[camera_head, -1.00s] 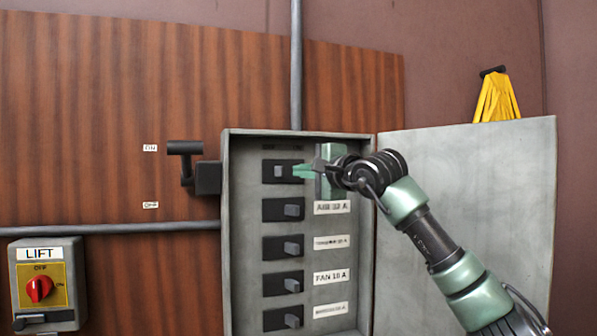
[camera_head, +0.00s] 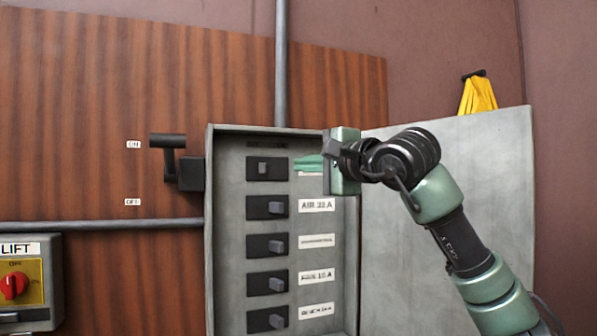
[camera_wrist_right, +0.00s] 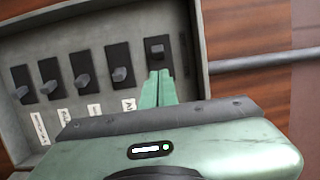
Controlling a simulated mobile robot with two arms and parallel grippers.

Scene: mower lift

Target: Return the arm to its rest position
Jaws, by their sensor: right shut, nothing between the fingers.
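My right gripper (camera_head: 308,163) is shut and empty. It is in front of the open grey breaker box, just right of the top switch (camera_head: 266,169), with a visible gap between them in the head view. In the right wrist view the closed green fingertips (camera_wrist_right: 159,88) point toward the top switch (camera_wrist_right: 156,52). My right arm (camera_head: 450,235) reaches in from the lower right, across the open box door. The top switch's lever sits toward the left, while the levers of the switches below sit toward the right. My left gripper is not in view.
The breaker box (camera_head: 215,240) has its door (camera_head: 480,160) swung open to the right. A main lever (camera_head: 168,155) sticks out on the box's left, up by the ON label. A LIFT switch (camera_head: 15,285) is at lower left.

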